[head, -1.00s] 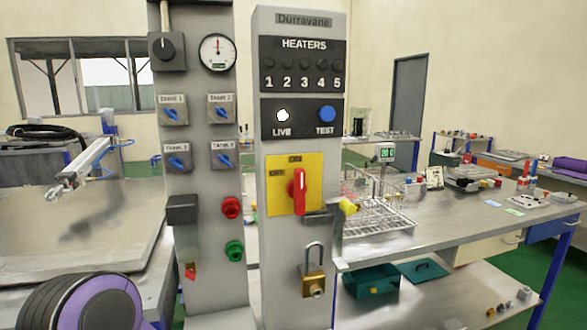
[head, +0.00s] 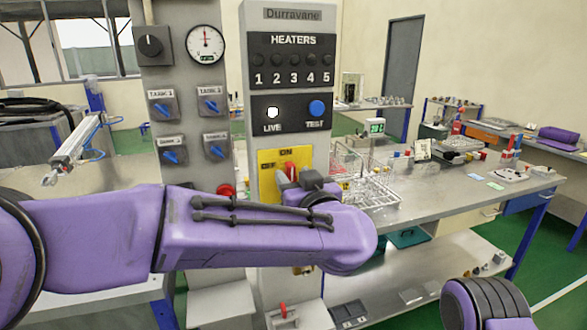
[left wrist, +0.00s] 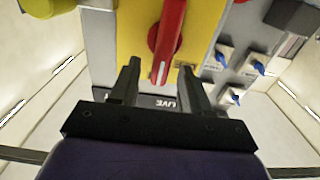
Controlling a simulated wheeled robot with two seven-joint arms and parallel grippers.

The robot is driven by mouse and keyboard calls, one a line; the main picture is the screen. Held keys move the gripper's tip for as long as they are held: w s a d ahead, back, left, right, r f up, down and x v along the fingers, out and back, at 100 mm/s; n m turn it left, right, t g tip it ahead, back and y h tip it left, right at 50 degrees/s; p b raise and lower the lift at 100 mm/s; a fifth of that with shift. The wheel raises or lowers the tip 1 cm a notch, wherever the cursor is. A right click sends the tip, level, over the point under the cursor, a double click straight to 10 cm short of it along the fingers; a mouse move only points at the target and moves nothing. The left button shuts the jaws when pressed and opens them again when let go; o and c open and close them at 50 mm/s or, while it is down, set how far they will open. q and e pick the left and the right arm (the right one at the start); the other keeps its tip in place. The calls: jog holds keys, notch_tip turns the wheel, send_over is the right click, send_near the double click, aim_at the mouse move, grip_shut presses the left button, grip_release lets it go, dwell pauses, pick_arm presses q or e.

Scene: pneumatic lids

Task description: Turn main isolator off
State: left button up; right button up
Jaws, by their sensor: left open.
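The main isolator is a red handle (head: 291,170) on a yellow plate (head: 266,157) marked ON and OFF, on the grey Durravane column. The handle's upper end points up by the ON mark; my arm hides its lower part. My left gripper (head: 288,181) is in front of the plate, partly hidden by its own wrist. In the left wrist view, which is upside down, the red handle (left wrist: 166,40) has its end between the open fingertips of the left gripper (left wrist: 159,68). Whether they touch it I cannot tell. My right gripper is out of view.
Just above the plate is a black panel (head: 293,117) with LIVE lit white and a blue TEST button. A second grey column (head: 188,90) with tank switches and a gauge stands close on the left. A workbench with a wire basket (head: 368,190) is on the right.

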pick_arm(q)
jog(key=shift+x, duration=0.85)
jog(key=shift+c, duration=0.3)
grip_shut()
jog(key=shift+s, duration=0.1)
jog(key=shift+f, duration=0.1)
